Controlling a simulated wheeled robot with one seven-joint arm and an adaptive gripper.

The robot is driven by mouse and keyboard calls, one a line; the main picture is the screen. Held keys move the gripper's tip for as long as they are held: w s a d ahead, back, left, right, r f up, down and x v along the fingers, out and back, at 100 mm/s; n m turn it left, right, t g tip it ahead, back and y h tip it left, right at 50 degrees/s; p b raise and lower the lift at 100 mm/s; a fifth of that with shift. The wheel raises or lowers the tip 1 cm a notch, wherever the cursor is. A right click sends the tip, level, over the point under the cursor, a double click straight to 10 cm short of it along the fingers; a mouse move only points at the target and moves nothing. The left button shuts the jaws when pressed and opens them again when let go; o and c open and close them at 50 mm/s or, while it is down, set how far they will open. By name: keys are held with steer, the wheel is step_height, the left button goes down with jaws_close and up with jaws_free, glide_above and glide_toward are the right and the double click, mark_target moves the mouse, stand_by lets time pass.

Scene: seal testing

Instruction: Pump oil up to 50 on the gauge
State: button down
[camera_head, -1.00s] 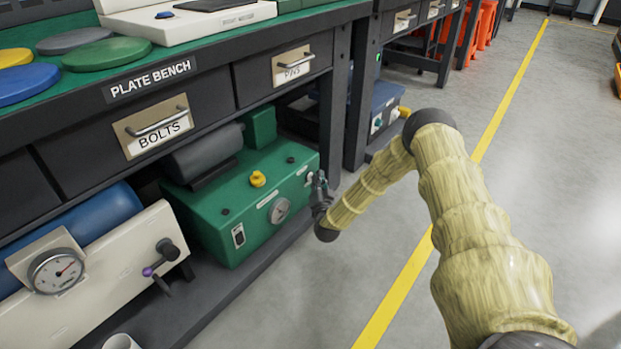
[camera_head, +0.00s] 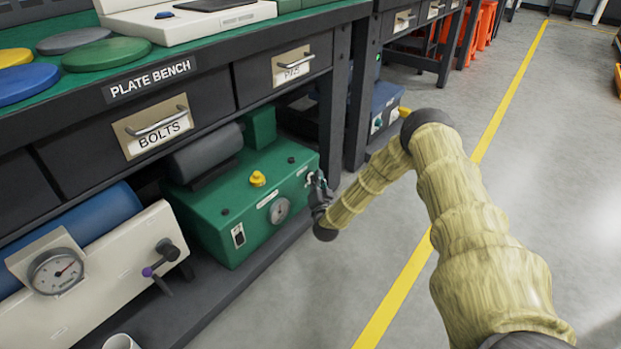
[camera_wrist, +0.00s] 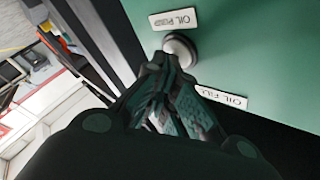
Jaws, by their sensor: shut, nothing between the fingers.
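The green oil unit (camera_head: 215,212) sits on the bench's lower shelf. Its round gauge (camera_head: 278,210) is on the front face; the needle is too small to read. In the wrist view, a pale round button (camera_wrist: 181,48) stands on the green face beside a label (camera_wrist: 173,19) beginning "OIL P". A second label (camera_wrist: 222,98) reads "OIL FILL". My gripper (camera_head: 314,182) is at the unit's right end. In the wrist view its shut fingertips (camera_wrist: 170,72) are empty and right at the button; I cannot tell whether they touch it.
A white panel (camera_head: 105,280) with another gauge (camera_head: 56,271) and a purple-tipped lever (camera_head: 160,262) stands left of the unit. The bench leg (camera_head: 332,125) rises close behind my gripper. The floor to the right (camera_head: 560,150) is clear.

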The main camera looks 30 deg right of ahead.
steer(key=shift+s+d+p, duration=0.3)
steer(key=shift+s+p, duration=0.05)
steer(key=shift+s, duration=0.35)
steer(key=shift+s+d+p, duration=0.3)
steer(key=shift+s+p, duration=0.1)
steer(key=shift+s, duration=0.35)
steer(key=shift+s+d+p, duration=0.35)
steer(key=shift+s+p, duration=0.05)
steer(key=shift+s, duration=0.4)
steer(key=shift+s+d+p, duration=0.3)
steer(key=shift+s+p, duration=0.1)
steer(key=shift+s, duration=0.35)
